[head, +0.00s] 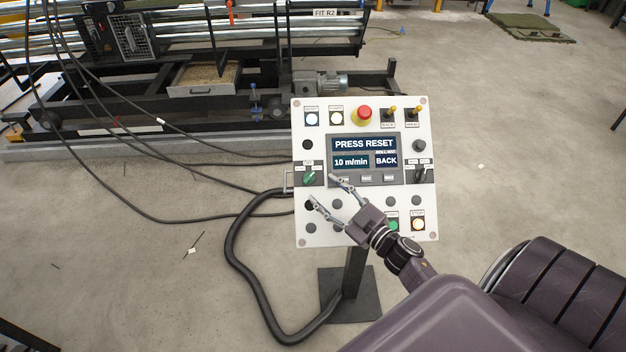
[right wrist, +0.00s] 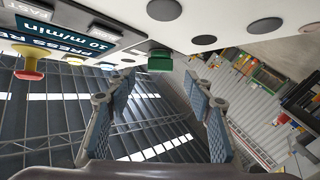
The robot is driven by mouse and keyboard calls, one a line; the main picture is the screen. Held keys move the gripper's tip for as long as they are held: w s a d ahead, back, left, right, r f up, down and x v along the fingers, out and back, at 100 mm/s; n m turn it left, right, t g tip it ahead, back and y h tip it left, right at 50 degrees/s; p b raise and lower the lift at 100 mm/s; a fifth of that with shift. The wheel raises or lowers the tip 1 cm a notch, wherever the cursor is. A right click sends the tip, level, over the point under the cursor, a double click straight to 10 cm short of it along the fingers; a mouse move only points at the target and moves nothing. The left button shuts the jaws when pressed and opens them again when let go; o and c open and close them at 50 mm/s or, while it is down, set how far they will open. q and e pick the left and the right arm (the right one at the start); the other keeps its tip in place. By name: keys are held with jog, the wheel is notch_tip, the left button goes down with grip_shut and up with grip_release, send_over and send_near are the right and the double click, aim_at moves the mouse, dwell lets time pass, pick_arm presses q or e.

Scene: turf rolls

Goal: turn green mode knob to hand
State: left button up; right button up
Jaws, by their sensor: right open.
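The green mode knob (head: 310,179) sits at the left side of the white control panel (head: 315,232), left of the display. In the right wrist view the green knob (right wrist: 160,61) shows ahead of my fingers, roughly between them. My right gripper (head: 323,189) is open and empty, with its fingertips just right of and below the knob in the head view. The fingers (right wrist: 163,88) look apart from the knob. The knob's label is too small to read. My left gripper is not in view.
The display (head: 363,144) reads PRESS RESET, 10 m/min and BACK. A red mushroom button (head: 364,114) stands out near the panel's top. A metal handle (head: 288,182) is on the left edge. A thick black cable (head: 233,250) loops to the floor. Machinery stands behind.

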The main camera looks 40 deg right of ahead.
aim_at(311, 179)
jog(key=w, duration=0.6)
jog(key=shift+a+p, duration=0.35)
jog(key=c, duration=1.2)
jog(key=shift+o, duration=0.2)
